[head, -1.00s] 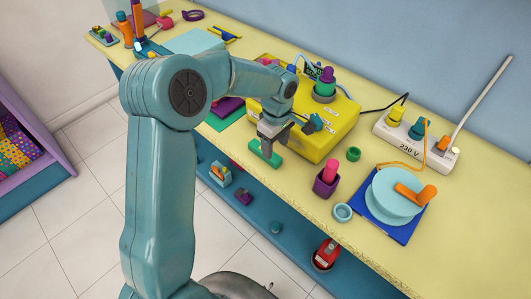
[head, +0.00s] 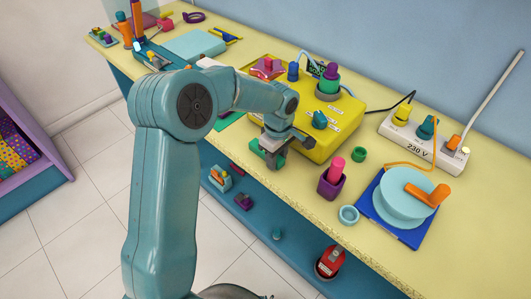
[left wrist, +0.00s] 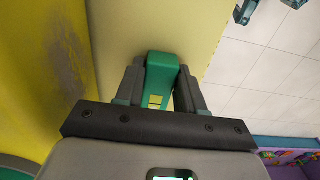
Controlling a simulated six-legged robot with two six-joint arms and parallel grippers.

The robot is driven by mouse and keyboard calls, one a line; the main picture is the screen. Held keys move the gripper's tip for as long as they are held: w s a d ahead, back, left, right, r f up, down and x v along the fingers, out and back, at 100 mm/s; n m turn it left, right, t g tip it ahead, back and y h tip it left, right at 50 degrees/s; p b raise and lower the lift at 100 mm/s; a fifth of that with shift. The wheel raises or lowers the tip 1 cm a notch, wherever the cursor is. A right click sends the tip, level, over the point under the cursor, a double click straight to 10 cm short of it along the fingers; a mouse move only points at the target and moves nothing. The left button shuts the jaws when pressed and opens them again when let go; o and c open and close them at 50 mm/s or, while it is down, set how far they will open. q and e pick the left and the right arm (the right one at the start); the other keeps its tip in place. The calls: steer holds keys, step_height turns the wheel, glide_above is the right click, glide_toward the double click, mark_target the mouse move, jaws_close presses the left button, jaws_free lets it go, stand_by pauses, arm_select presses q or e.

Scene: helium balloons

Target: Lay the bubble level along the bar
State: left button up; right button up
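The bubble level is a small green block with a yellow window; it is at the front edge of the workbench in the head view (head: 270,161). It also shows in the left wrist view (left wrist: 160,62). My left gripper (head: 273,150) is down over it, with one finger on each side. In the left wrist view the fingers (left wrist: 160,90) stand very close to its sides; whether they press on it is unclear. The gripper hides part of the level in the head view. I cannot pick out the bar. My right gripper is not in view.
A yellow box (head: 335,140) with knobs stands just behind the gripper. To the right are a purple cup (head: 331,186), a small teal ring (head: 348,216), blue discs (head: 398,207) on a pad and a power strip (head: 408,142). A lower blue shelf (head: 262,220) holds small items.

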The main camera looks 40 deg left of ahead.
arm_select(q)
steer(key=shift+w+r, duration=0.1)
steer(key=shift+r, duration=0.15)
steer(key=shift+r+p, duration=1.6)
steer(key=shift+r, duration=0.75)
steer(key=shift+f, duration=0.1)
